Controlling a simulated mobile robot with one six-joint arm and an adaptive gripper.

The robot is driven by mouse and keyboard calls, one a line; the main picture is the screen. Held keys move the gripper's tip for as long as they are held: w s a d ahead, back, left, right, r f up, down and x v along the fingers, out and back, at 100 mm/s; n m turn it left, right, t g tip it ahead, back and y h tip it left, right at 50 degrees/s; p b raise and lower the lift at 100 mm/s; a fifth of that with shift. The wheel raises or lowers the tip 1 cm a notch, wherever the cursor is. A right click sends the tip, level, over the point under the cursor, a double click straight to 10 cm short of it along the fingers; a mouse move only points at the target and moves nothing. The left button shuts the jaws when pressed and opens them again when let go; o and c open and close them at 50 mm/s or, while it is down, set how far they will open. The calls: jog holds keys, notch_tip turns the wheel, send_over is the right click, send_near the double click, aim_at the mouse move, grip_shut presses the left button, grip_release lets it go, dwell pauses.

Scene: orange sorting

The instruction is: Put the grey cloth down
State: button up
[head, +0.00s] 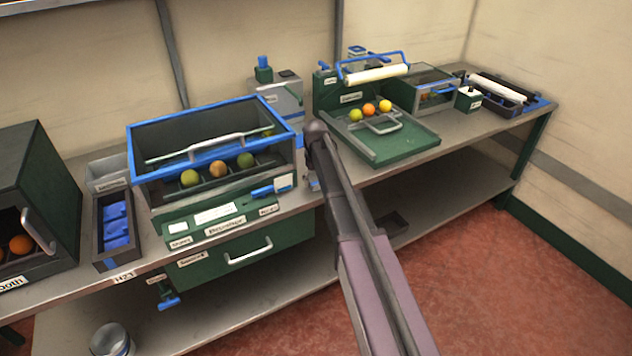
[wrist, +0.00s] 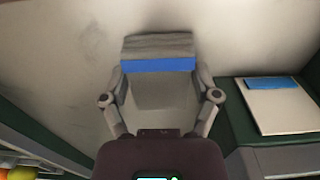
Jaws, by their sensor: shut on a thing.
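My gripper (wrist: 159,76) shows in the wrist view with its two fingers on either side of the grey cloth (wrist: 158,46). It is shut on this cloth, a folded grey block with a blue band across it. A pale, smudged surface fills the view behind the cloth; I cannot tell whether they touch. In the head view my arm reaches to the bench (head: 455,140) between the blue-rimmed box and the green machine, and hides the gripper and most or all of the cloth.
The blue-rimmed box (head: 212,112) holds several fruits. The green machine (head: 405,148) carries three fruits in a row. A dark tray with blue packets (head: 116,222) and a dark cabinet (head: 40,180) stand left. Small devices crowd the bench's back right; its front right strip is bare.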

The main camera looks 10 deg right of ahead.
aim_at(316, 179)
jog(key=shift+f, duration=0.1)
jog(key=o, duration=0.8)
notch_tip(316, 179, up, 12)
jog(key=p, duration=1.2)
jog(key=shift+s, duration=0.15)
dwell(0.7)
jog(key=s+m, duration=0.1)
jog(key=s, duration=0.8)
jog(key=s+m, duration=0.1)
jog(key=s, duration=0.9)
jog(key=s+m, duration=0.1)
jog(key=s, duration=0.8)
jog(key=shift+s+d+m, duration=0.1)
jog(key=shift+s+m, duration=0.05)
jog(key=shift+m, duration=0.15)
